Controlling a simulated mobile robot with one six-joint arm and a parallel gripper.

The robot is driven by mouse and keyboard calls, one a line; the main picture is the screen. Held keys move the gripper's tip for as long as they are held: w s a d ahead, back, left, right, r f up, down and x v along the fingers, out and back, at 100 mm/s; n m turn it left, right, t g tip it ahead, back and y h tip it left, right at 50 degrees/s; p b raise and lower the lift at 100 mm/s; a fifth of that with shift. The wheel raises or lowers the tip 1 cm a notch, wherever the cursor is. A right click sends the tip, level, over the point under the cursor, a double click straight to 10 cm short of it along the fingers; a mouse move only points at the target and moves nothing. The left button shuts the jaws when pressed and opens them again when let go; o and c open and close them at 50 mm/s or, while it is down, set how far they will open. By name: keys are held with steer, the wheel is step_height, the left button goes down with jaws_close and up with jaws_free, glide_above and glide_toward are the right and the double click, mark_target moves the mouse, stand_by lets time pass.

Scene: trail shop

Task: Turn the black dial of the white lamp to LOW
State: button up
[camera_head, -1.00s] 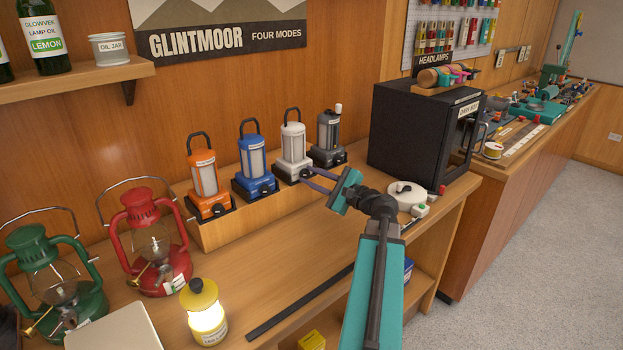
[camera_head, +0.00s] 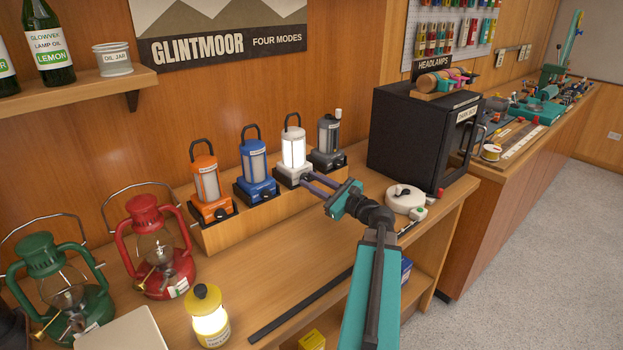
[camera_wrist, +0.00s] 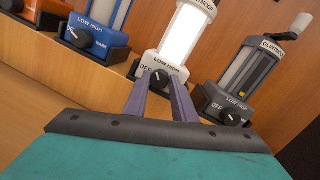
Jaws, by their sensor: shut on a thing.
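The white lamp (camera_head: 294,150) stands on the wooden riser between the blue lamp (camera_head: 254,160) and the grey lamp (camera_head: 328,140). Its tube glows bright white, also in the wrist view (camera_wrist: 184,38). My gripper (camera_head: 307,181) reaches its base from the front right. In the wrist view my two purple fingers are shut on the black dial (camera_wrist: 160,79), one on each side. A small white pointer mark on the dial tilts up and slightly left, below the LOW label. OFF is at the left and HIGH at the right; the exact setting is hard to tell.
The orange lamp (camera_head: 206,184) stands at the riser's left end. A black cabinet (camera_head: 415,130) stands right of the lamps, with a round white device (camera_head: 405,200) before it. A lit yellow lantern (camera_head: 208,318) is at the front left. The counter's middle is mostly clear.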

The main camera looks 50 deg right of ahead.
steer(key=shift+m+h+p, duration=0.3)
steer(key=shift+m+p, duration=0.7)
steer(key=shift+m, duration=1.1)
steer(key=shift+t, duration=0.3)
steer(key=o, duration=1)
steer(key=shift+o, duration=0.2)
steer(key=shift+s+f, duration=0.1)
steer(key=s+f+p, duration=0.1)
steer(key=s+p, duration=0.3)
steer(key=s, duration=0.9)
steer(key=shift+s+f+p, duration=0.25)
steer(key=shift+p, duration=0.15)
